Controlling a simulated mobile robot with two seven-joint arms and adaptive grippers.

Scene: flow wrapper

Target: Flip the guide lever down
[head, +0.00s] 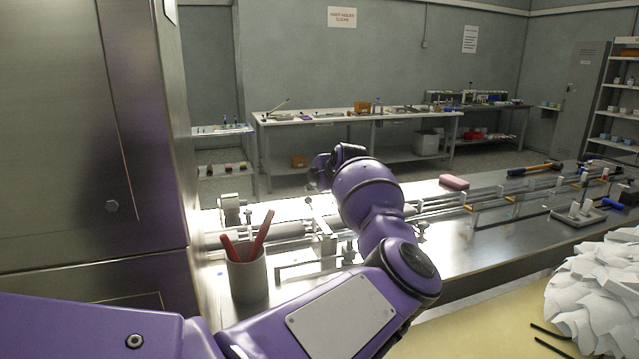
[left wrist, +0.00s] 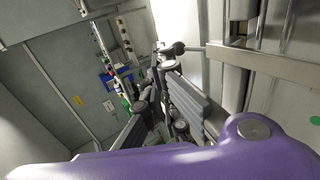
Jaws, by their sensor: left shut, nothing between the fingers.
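In the left wrist view, a dark round knob (left wrist: 178,48) sits at the end of a thin bar just beyond my fingers. It may be the guide lever, but I cannot tell for sure. My left gripper (left wrist: 168,68) is shut and empty, with its tips close to the knob; whether they touch is unclear. In the head view my left gripper (head: 322,172) is over the wrapper's infeed, partly hidden behind my purple wrist. The wrapper's infeed rails (head: 470,196) run off to the right. I cannot make out the lever in the head view. My right gripper is not in view.
A grey cup (head: 247,278) with red-handled tools stands left of my forearm. A pink block (head: 453,182) lies by the rails. A tall steel cabinet (head: 90,130) closes off the left side. A white crumpled pile (head: 600,290) is at the lower right.

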